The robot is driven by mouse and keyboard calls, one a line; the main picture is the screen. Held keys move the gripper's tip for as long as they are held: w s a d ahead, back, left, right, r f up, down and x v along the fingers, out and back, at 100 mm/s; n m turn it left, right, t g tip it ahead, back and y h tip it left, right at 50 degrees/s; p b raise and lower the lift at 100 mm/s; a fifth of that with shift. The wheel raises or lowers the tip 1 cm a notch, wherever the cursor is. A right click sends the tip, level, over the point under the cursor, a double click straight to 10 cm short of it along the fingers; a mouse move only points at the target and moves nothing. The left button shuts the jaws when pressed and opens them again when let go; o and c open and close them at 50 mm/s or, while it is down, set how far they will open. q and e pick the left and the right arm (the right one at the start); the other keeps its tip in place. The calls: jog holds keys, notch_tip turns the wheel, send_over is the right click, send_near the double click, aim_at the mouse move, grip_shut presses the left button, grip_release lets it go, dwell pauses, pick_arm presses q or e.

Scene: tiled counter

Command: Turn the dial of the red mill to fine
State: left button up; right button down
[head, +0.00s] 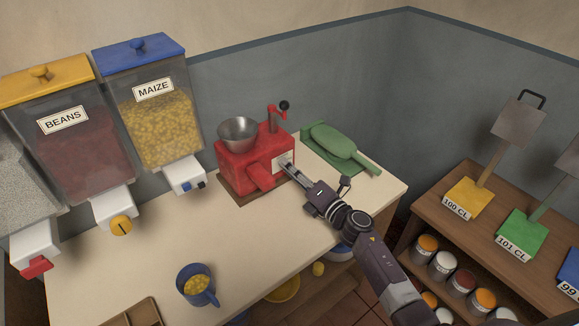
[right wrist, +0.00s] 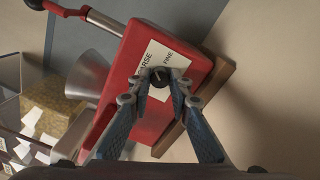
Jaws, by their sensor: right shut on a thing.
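The red mill (head: 233,168) stands on a wooden base on the counter, with a metal hopper on top and a crank (head: 273,118) with a black knob. A white plate (head: 277,162) is on its right side. The small dark dial (right wrist: 160,77) sits on the plate between the two fingertips. My right gripper (head: 288,168) reaches the mill's side and is shut on the dial. Which word the dial points to I cannot tell. My left gripper is not in view.
A blue mug (head: 187,284) of maize stands at the front. Beans (head: 88,150) and maize (head: 158,125) dispensers hang at left. Mid-counter is clear.

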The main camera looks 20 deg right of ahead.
jog(key=m+p, duration=0.1)
jog(key=m, duration=0.4)
jog(key=shift+m, duration=0.4)
jog(key=shift+m+p, duration=0.85)
jog(key=shift+m, duration=1.45)
jog(key=shift+f, duration=0.1)
jog(key=c, duration=1.8)
grip_release()
jog(key=shift+o, duration=0.2)
jog(key=shift+s+d, duration=0.1)
jog(key=shift+s, duration=0.05)
jog(key=v, duration=1.1)
jog(key=shift+s, duration=0.4)
